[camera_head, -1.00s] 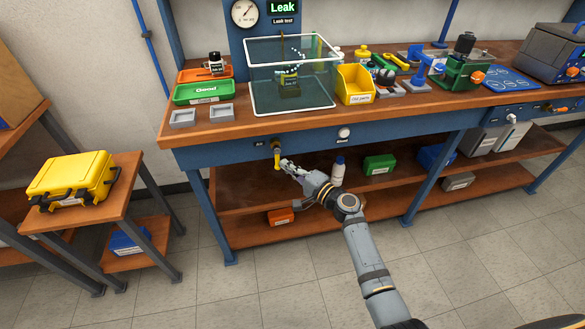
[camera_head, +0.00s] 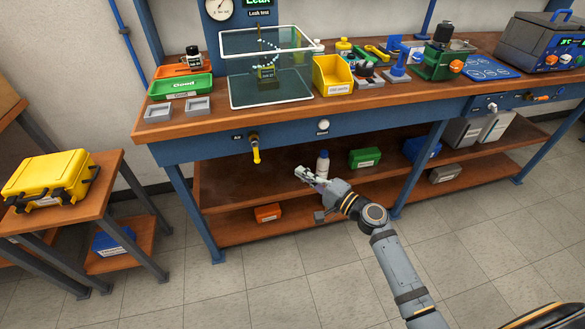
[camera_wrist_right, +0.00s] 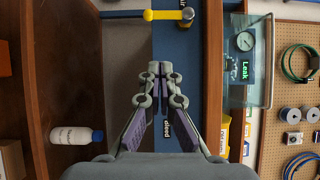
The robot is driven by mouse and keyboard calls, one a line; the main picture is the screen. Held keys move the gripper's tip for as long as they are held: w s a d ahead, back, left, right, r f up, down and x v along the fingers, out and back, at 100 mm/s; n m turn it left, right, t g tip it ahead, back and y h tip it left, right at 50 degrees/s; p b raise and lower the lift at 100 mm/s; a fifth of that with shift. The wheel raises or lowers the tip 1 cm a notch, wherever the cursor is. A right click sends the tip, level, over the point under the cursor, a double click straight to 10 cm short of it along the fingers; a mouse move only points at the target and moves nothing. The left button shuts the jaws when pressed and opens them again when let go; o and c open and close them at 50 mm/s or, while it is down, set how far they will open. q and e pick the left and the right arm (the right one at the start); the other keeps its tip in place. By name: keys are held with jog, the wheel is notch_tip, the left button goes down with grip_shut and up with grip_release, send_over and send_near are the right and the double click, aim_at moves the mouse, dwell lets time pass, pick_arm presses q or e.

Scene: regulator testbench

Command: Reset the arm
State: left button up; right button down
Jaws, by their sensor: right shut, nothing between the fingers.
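My right gripper (camera_head: 305,174) is shut and empty, in front of the bench's lower shelf. It also shows in the wrist view (camera_wrist_right: 160,68), with its fingertips together. The arm reaches in from the lower right, bent at the wrist. The yellow valve handle (camera_head: 256,153) hangs down from the bench's front panel, left of and above the gripper and apart from it. It also shows in the wrist view (camera_wrist_right: 163,15), beyond the fingertips. My left gripper is not in view.
The blue-fronted bench (camera_head: 290,131) holds a clear test enclosure (camera_head: 270,101), a yellow bin (camera_head: 333,74) and a green tray (camera_head: 181,87). A white bottle (camera_head: 322,163) stands on the lower shelf close to the gripper. A yellow case (camera_head: 47,180) sits at left. Floor in front is clear.

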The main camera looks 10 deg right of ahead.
jog(key=shift+s+d, duration=0.1)
jog(key=shift+s, duration=0.2)
